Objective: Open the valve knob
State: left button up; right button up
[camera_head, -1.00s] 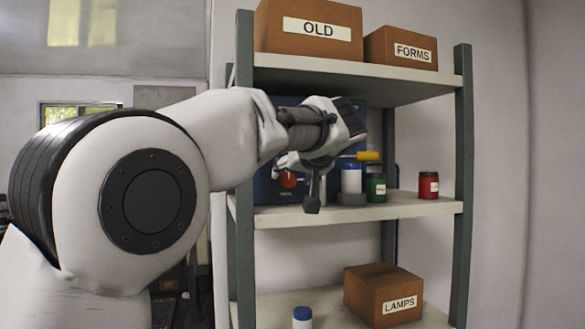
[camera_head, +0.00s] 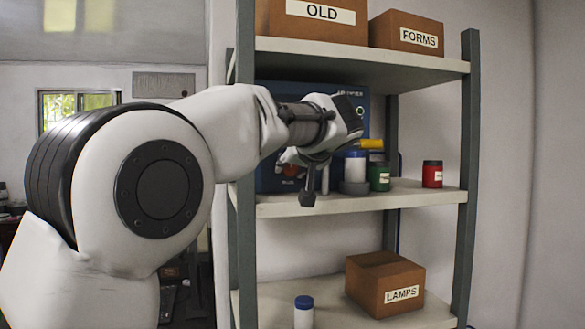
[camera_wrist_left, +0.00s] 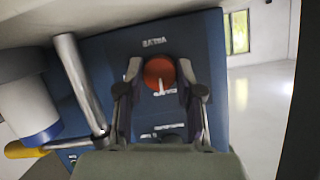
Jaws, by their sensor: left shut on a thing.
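The valve knob is a round red knob (camera_wrist_left: 160,72) with a white pointer line, on a blue panel (camera_wrist_left: 205,60) with white lettering. In the head view the blue box (camera_head: 266,180) stands on the middle shelf, and my left arm and gripper hide much of its front. My left gripper (camera_wrist_left: 160,78) has one finger on each side of the knob and is shut on it. In the head view the left gripper (camera_head: 297,172) reaches in from the left in front of the box. My right gripper is not in view.
On the middle shelf (camera_head: 420,196), right of my gripper, stand a white jar with a blue lid (camera_head: 355,167), a green jar (camera_head: 379,177) and a red jar (camera_head: 432,174). A yellow-ended part (camera_head: 370,144) sticks out above them. A metal bar (camera_wrist_left: 80,85) crosses beside my left finger.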

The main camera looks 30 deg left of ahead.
pick_arm(q)
jog(key=m+g+y, duration=0.1)
jog(key=m, duration=0.2)
jog(key=shift+w+y, duration=0.1)
jog(key=shift+y, duration=0.2)
jog(key=m+y, duration=0.1)
jog(key=m, duration=0.1)
jog(key=m+g+y, duration=0.1)
jog(key=m, duration=0.1)
jog(key=shift+d+g, duration=0.1)
jog(key=shift+g, duration=0.2)
jog(key=m+y+b, duration=0.1)
jog(key=m, duration=0.2)
jog(key=shift+f+m+y, duration=0.15)
jog(key=shift+m+y, duration=0.15)
jog(key=shift+y, duration=0.1)
jog(key=shift+m+y+b, duration=0.45)
jog(key=shift+m+y, duration=0.05)
jog(key=shift+m, duration=0.9)
